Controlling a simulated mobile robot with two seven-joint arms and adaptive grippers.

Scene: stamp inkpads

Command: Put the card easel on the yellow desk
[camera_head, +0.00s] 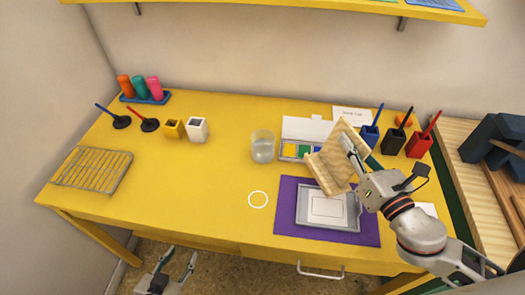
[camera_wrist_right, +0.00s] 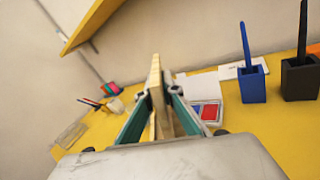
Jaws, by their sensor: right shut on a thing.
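The card easel (camera_head: 327,167), a light wooden stand, is tilted in my right gripper (camera_head: 352,150), over the area between the paint box and the purple mat. In the right wrist view the easel (camera_wrist_right: 155,78) shows edge-on between the two fingers of the gripper (camera_wrist_right: 157,103). The easel looks raised off the desk, but I cannot tell how high. The yellow desk (camera_head: 190,180) fills the middle of the head view. My left gripper (camera_head: 168,268) is open and empty in front of the desk's front edge, low at the left.
A purple mat (camera_head: 285,225) with a grey tray (camera_head: 353,222) lies below the easel. An inkpad box (camera_head: 300,128) and a glass (camera_head: 263,147) stand behind and left. Blue, black and red pen cups (camera_head: 418,147) are at the right. The desk's left-middle is clear.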

